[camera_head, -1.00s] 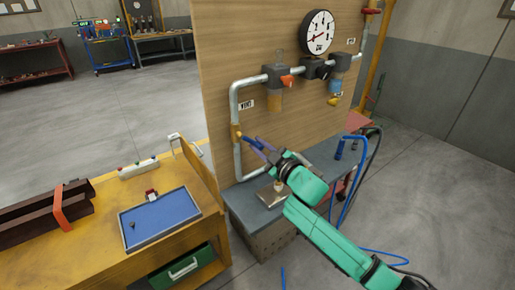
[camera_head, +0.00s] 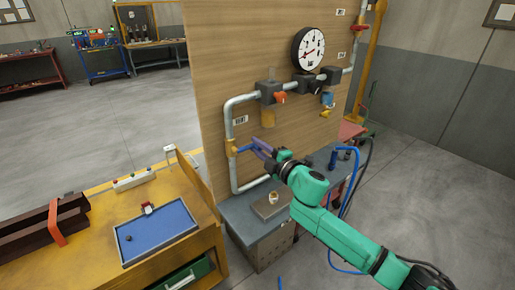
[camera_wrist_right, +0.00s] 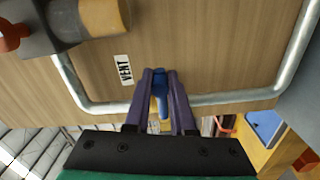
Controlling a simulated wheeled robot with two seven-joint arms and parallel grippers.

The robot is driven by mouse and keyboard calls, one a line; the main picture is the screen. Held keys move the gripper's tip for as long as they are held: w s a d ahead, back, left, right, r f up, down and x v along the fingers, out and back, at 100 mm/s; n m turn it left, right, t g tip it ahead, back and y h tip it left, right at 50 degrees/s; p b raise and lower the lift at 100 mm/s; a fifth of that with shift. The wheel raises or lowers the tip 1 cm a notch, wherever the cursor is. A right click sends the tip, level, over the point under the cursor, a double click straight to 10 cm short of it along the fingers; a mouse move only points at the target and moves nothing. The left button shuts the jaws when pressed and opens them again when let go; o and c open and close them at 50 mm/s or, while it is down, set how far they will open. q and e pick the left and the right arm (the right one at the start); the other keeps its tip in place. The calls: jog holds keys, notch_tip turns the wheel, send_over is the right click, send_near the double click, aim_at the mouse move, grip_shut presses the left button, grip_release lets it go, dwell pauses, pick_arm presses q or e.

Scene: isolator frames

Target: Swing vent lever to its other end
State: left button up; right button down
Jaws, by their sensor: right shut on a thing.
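The blue vent lever (camera_head: 244,150) sits on a yellow valve body (camera_head: 231,147) on the left vertical pipe, under the VENT label (camera_head: 240,119). It points right, roughly level, in the head view. My right gripper (camera_head: 258,147) is shut on the lever. In the right wrist view, the blue lever (camera_wrist_right: 159,88) lies between the two purple fingers (camera_wrist_right: 160,95), and the VENT label (camera_wrist_right: 125,70) is just to their left. The fingers hide part of the lever and the valve. My left gripper is not in view.
The grey pipe (camera_head: 233,180) runs up the wooden panel (camera_head: 225,60) to a gauge (camera_head: 308,48) and an orange knob (camera_head: 280,97). A grey bench (camera_head: 240,212) stands below. At the left is a yellow workbench (camera_head: 105,205) with a blue tray (camera_head: 160,235).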

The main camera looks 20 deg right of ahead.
jog(key=shift+r, duration=0.3)
jog(key=c, duration=0.8)
grip_release()
jog(key=shift+o, duration=0.2)
jog(key=shift+f, duration=0.1)
jog(key=shift+s+d+f, duration=0.15)
jog(key=shift+s+f, duration=0.05)
jog(key=shift+s, duration=0.1)
jog(key=b+v, duration=0.4)
jog(key=v, duration=1)
jog(key=shift+r+b, duration=0.15)
jog(key=shift+b, duration=0.15)
